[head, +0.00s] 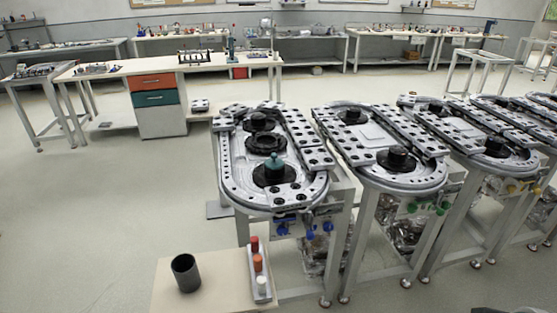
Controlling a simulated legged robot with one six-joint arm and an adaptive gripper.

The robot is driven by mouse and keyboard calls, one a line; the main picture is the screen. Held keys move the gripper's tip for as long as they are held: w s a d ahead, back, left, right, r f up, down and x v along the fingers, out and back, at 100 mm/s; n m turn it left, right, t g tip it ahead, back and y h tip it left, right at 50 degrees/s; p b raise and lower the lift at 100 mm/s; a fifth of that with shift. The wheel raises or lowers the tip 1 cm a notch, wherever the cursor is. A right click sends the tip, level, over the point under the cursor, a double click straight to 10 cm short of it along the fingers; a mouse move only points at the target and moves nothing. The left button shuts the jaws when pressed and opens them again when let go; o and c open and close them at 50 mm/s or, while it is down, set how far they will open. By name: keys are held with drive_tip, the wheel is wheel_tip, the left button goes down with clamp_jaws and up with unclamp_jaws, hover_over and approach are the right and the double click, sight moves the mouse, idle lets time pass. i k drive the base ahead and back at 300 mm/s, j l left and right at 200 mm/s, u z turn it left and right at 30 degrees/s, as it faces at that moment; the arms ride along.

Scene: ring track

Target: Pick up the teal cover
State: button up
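The teal cover (274,162) appears as a small teal knob-like piece. It sits upright on top of a round black fixture (274,174) at the near end of the leftmost ring track (239,195). Whether it only rests there or is fitted into the fixture is too small to tell. Nothing stands in front of it. My gripper is not in view.
A low beige table (190,275) in front bears an open dark cylinder (186,273) and a pale rack (261,288) with red, orange and white pieces. More ring tracks (400,176) stand close on the right. The floor on the left is clear.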

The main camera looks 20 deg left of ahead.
sight(274, 162)
drive_tip(key=i+u, duration=0.35)
drive_tip(key=i, duration=0.2)
drive_tip(key=i+u, duration=0.4)
drive_tip(key=i+l+u, duration=0.35)
drive_tip(key=i, duration=0.25)
